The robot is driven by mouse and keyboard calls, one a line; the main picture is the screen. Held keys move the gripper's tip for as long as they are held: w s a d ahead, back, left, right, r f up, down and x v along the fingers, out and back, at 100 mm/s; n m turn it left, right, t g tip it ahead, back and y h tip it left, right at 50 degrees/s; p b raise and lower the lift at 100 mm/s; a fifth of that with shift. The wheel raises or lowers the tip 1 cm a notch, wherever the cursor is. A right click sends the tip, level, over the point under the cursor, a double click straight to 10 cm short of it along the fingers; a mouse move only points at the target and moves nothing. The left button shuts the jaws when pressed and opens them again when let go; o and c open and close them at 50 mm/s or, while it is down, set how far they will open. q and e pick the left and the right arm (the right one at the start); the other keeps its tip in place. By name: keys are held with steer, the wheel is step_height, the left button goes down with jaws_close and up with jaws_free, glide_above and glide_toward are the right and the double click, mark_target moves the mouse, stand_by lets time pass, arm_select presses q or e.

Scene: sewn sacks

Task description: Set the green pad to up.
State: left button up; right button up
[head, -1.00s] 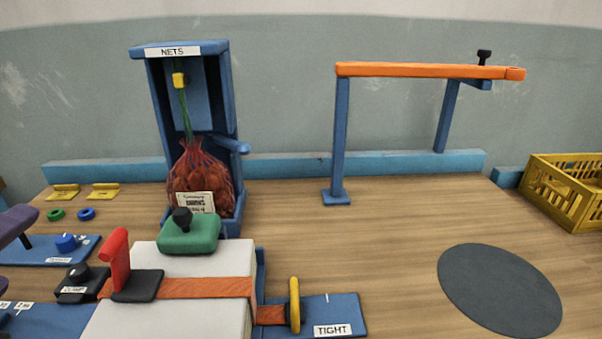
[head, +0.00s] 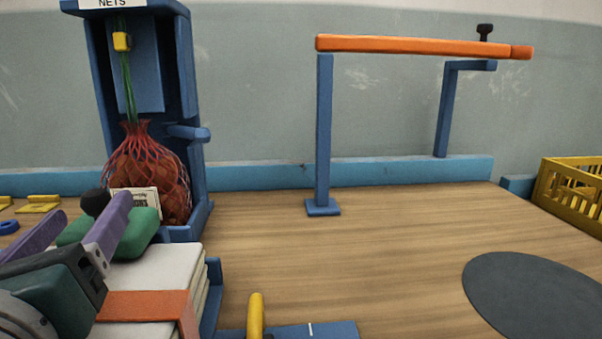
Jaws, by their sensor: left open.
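The green pad (head: 139,234) rests on top of the stack of white sacks (head: 166,262). Its black knob (head: 95,202) stands up on its left part. My left gripper (head: 88,224) comes in from the lower left, its purple fingers apart, with one finger across the front of the pad and the other to the left. The knob shows between the fingers; I cannot tell whether either finger touches it. My right gripper is not in view.
A blue stand labelled NETS (head: 187,110) holds a red net of produce (head: 150,170) behind the pad. An orange bar on blue posts (head: 420,45) stands at the back. A dark round mat (head: 535,290) and yellow crate (head: 575,195) are at right. The middle table is clear.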

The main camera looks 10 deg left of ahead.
mark_target(92, 208)
arm_select(q)
steer(key=shift+x, duration=1.95)
jaws_close()
